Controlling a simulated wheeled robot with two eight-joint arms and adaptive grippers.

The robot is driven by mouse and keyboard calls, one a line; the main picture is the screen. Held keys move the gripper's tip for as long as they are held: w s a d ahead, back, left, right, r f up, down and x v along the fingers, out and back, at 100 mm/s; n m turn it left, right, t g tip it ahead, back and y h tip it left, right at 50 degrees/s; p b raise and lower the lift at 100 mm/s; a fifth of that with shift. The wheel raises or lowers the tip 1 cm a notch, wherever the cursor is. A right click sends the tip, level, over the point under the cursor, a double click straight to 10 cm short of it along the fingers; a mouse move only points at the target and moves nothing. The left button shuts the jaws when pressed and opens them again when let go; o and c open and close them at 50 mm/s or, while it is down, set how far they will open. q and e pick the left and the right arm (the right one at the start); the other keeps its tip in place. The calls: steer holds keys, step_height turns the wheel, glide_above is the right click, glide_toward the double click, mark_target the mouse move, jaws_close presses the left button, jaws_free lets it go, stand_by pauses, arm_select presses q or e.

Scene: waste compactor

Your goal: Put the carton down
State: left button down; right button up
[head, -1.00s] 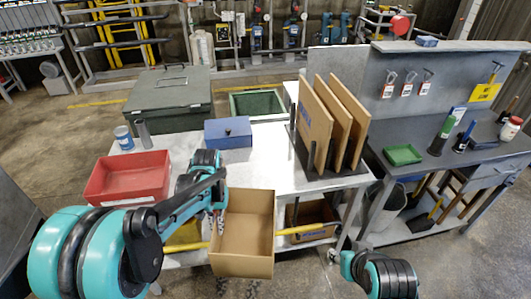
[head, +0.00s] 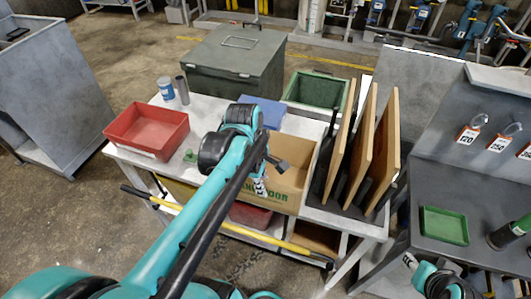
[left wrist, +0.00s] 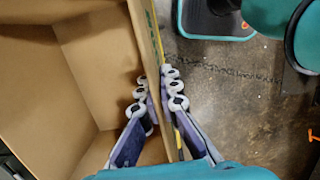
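The open brown cardboard carton (head: 292,172) is upright at the front of the light worktable (head: 205,112), with green lettering on its front face. Whether its base rests fully on the tabletop is hidden. My left gripper (head: 261,186) is at the carton's front wall. In the left wrist view, the fingers (left wrist: 155,82) straddle and pinch that wall of the carton (left wrist: 95,70), one inside and one outside. My right gripper (head: 410,262) is low at the bottom right, well apart from the carton; its fingers are too small to read.
A red bin (head: 148,130) stands left of the carton, and a blue box (head: 272,112) is behind it. A rack with upright brown boards (head: 358,150) stands close on its right. A yellow bar (head: 225,228) runs below the table's front edge. A green bin (head: 315,90) is at the back.

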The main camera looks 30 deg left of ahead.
mark_target(267, 177)
arm_select(q)
steer(key=w+a+f+b, duration=0.1)
steer(key=w+f, duration=0.1)
steer(key=w, duration=0.1)
steer(key=w+a+f+b, duration=0.1)
steer(key=w+a+f, duration=0.1)
steer(key=w, duration=0.1)
steer(key=w+a+f+b, duration=0.1)
steer(key=w+a+f, duration=0.1)
steer(key=w, duration=0.1)
steer(key=shift+w+f+b, duration=0.25)
steer(key=shift+f+b, duration=0.1)
steer(key=shift+b, duration=0.05)
steer(key=shift+f+b, duration=0.9)
steer(key=shift+f, duration=1.15)
steer(key=c, duration=1.7)
jaws_free()
